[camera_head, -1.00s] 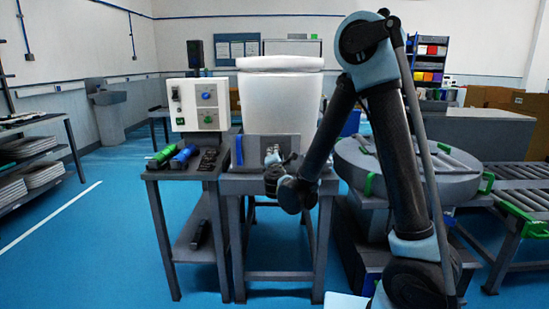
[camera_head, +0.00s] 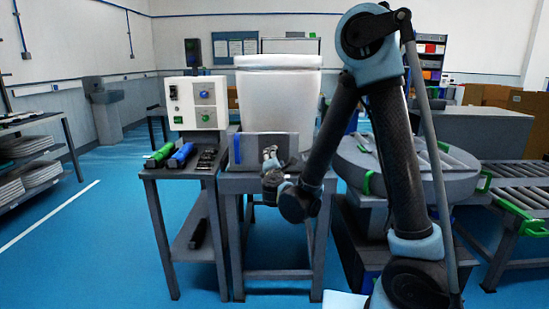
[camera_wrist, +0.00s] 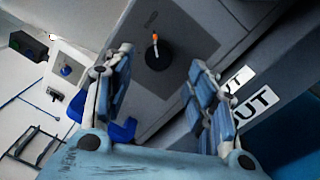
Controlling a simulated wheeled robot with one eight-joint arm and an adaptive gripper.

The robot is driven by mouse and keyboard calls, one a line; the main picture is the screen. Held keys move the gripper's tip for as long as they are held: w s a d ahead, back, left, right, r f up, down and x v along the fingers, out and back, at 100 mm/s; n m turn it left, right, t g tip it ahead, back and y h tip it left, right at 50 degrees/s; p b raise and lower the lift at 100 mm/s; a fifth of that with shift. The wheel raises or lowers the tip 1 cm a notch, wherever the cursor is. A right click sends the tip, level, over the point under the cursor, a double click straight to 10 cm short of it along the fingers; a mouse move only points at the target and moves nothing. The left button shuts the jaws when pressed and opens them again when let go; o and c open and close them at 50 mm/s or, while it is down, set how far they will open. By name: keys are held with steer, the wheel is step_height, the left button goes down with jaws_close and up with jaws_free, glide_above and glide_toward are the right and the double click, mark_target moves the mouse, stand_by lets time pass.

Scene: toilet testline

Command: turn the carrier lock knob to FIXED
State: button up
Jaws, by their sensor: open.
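A dark round disc with a thin upright post tipped orange and white (camera_wrist: 155,42) shows in the wrist view on a grey plate; it looks like the carrier lock knob. Its setting and any FIXED mark cannot be read. My gripper (camera_wrist: 160,88) is open, with one finger on each side of the view below the disc. Nothing is between the fingers, and they look apart from the knob. In the head view my gripper (camera_head: 270,157) is in front of the grey upright plate (camera_head: 250,149) on the middle stand. The knob cannot be made out there.
A white tank (camera_head: 279,95) stands behind the plate. A control box (camera_head: 196,103) and a side table with green and blue tools (camera_head: 181,155) are at left. A round grey turntable (camera_head: 400,180) is at right. A label reading "UT" (camera_wrist: 255,105) lies near the right finger.

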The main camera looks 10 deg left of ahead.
steer(key=v, duration=0.6)
steer(key=shift+s, duration=0.4)
steer(key=shift+d+f, duration=0.1)
steer(key=shift+d, duration=0.1)
